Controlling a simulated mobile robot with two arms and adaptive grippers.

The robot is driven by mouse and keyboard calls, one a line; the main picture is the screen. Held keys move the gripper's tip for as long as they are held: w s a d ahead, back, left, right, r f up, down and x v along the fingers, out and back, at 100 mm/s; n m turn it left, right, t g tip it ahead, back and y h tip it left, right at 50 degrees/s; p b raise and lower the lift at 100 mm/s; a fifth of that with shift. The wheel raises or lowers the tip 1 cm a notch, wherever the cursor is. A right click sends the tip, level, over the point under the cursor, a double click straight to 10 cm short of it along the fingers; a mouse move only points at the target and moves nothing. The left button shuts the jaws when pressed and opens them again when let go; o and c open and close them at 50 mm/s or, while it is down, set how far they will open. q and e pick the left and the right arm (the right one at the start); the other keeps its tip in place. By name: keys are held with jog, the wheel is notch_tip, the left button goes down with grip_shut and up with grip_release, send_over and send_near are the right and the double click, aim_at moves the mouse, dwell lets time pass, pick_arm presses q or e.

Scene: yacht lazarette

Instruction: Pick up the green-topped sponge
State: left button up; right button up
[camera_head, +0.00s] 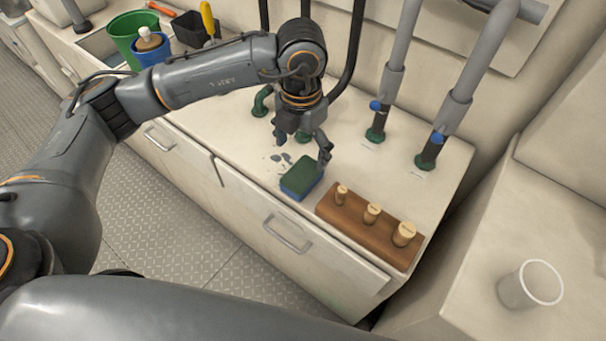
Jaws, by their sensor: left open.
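The green-topped sponge (302,175) has a blue lower part and lies flat on the white counter (241,150). My left gripper (303,158) points down just above and behind the sponge. Its fingers are apart, with one finger by the sponge's far right corner and the other off to its left. I cannot tell whether the right finger touches the sponge. My right gripper is not in view.
A wooden block with wooden plugs (368,227) sits right of the sponge. Grey pipes with green fittings (376,133) stand behind it. A green bucket (131,32) and a blue container (150,48) are at the back left. A clear cup (530,285) stands on the right ledge.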

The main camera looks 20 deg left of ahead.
aim_at(302, 173)
pick_arm(q)
notch_tip(302, 173, down, 3)
jog(key=shift+w+f, duration=0.1)
jog(key=shift+w, duration=0.05)
jog(key=shift+f, duration=0.9)
notch_tip(302, 173, down, 4)
jog(key=shift+w+r+p, duration=0.1)
jog(key=shift+r+p, duration=0.05)
jog(key=shift+p, duration=0.3)
jog(key=shift+f, duration=0.35)
jog(key=shift+c, duration=0.4)
jog(key=c, duration=0.6)
jog(key=shift+c, duration=0.6)
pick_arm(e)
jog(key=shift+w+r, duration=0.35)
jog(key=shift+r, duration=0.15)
